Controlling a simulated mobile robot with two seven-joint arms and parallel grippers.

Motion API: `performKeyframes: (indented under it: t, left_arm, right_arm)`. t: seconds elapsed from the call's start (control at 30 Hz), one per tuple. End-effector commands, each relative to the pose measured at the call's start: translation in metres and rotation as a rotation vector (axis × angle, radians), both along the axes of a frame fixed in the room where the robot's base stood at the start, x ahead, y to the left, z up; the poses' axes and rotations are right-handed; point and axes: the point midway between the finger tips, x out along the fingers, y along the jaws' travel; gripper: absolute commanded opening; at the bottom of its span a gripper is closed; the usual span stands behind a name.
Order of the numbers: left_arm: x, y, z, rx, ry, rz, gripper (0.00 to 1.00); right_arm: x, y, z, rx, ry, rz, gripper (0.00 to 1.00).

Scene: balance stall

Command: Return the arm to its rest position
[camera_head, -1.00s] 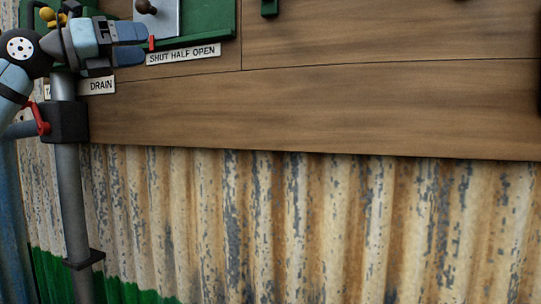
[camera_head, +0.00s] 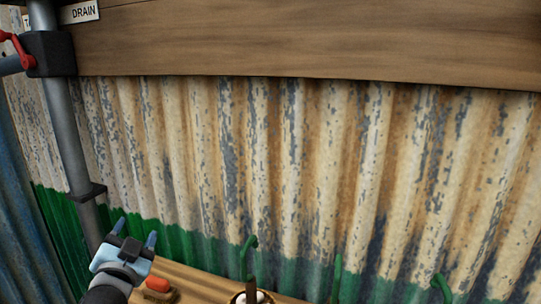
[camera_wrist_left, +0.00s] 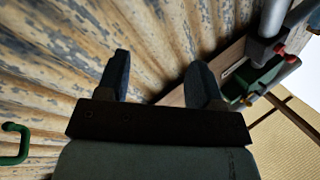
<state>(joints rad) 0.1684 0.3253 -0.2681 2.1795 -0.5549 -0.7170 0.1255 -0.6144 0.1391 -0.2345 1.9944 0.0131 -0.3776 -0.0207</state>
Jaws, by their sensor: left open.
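My left gripper (camera_head: 135,235) is at the lower left of the head view, in front of the green lower part of the corrugated wall. Its two blue fingers are apart with nothing between them. In the left wrist view the open fingers (camera_wrist_left: 160,85) point toward the corrugated wall, also with nothing between them. My right gripper is in neither view.
A grey pipe (camera_head: 69,145) with a red-handled valve (camera_head: 14,45) stands at the left, by the DRAIN label (camera_head: 84,12). A wooden board (camera_head: 300,45) spans the top. Below are a wooden surface (camera_head: 205,288), a red-orange object (camera_head: 158,285) and green hooks (camera_head: 337,275).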

Motion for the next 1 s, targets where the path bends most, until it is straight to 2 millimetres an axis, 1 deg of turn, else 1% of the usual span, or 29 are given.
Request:
performKeyframes:
  t: [0.03,0.07,0.1,0.17,0.2,0.3,0.4,0.5,0.6,0.8,0.93,1.0]
  left_arm:
    - [-0.019,0.003,-0.037,-0.063,0.118,0.022,0.60]
    - [-0.029,0.005,-0.057,-0.099,0.188,0.036,0.60]
    - [-0.045,0.007,-0.083,-0.143,0.282,0.053,0.60]
    - [-0.073,0.008,-0.120,-0.205,0.425,0.079,0.60]
    - [-0.093,0.008,-0.142,-0.244,0.518,0.094,0.60]
    - [-0.140,0.007,-0.186,-0.318,0.725,0.124,0.60]
    - [-0.179,0.003,-0.214,-0.368,0.878,0.141,0.60]
    - [-0.212,0.000,-0.232,-0.405,0.999,0.153,0.60]
    - [-0.241,-0.003,-0.246,-0.433,1.103,0.160,0.60]
    - [-0.294,-0.009,-0.263,-0.481,1.286,0.169,0.60]
    - [-0.327,-0.014,-0.270,-0.508,1.397,0.171,0.60]
    - [-0.316,-0.017,-0.271,-0.507,1.358,0.149,0.60]
  right_arm:
    - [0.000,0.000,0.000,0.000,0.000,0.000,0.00]
    - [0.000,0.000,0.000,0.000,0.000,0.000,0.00]
    - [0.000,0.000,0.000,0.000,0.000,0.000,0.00]
    - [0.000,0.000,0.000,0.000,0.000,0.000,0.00]
    - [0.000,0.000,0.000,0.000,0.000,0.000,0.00]
    - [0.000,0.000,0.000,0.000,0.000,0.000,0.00]
    - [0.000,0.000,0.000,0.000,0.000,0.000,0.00]
    - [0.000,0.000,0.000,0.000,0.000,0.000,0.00]
    - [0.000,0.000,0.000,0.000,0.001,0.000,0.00]
    - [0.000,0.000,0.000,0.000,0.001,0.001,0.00]
    - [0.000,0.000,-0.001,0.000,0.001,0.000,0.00]
    - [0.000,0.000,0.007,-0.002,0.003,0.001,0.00]
